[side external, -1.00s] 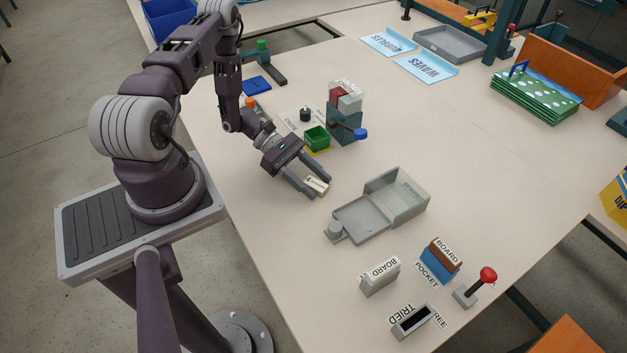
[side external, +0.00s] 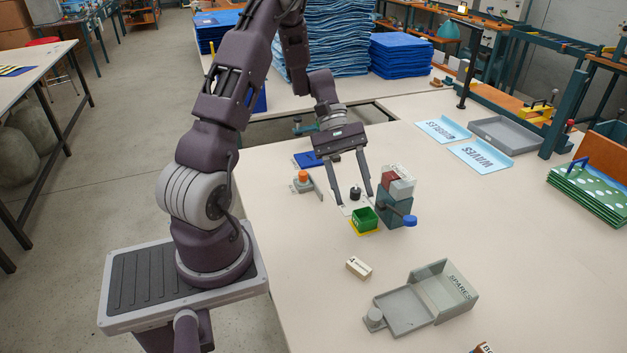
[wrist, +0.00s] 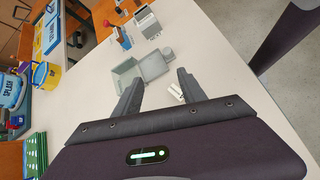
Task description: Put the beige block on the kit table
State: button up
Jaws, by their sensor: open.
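The beige block (side external: 359,267), small with a dark mark on its top, lies on the pale table (side external: 500,220) in front of the green box. In the wrist view a small pale block (wrist: 176,92) shows beside the right finger, partly hidden by my gripper. My gripper (side external: 356,199) is open and empty, its fingers spread on either side of the black knob (side external: 355,193), behind the green box (side external: 364,218) and apart from the beige block. It also shows in the wrist view (wrist: 158,79). I cannot tell which surface is the kit table.
A dark teal stand (side external: 393,209) with a blue knob (side external: 410,220) is right of my gripper. A grey SPARES box (side external: 446,290) lies open to the right of the block. An orange-knobbed piece (side external: 303,177) is at the left. The right middle of the table is clear.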

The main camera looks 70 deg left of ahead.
jog(key=s+d+r+m+y, duration=0.35)
jog(key=d+r+m, duration=0.3)
jog(key=r, duration=0.35)
jog(key=s+d+r+m+t+y, duration=0.5)
jog(key=s+d+r+m, duration=0.1)
jog(key=s, duration=0.5)
jog(key=shift+r+m+t+y, duration=0.3)
jog(key=shift+r+m+y, duration=0.1)
jog(key=shift+m, duration=0.45)
jog(key=shift+w, duration=0.1)
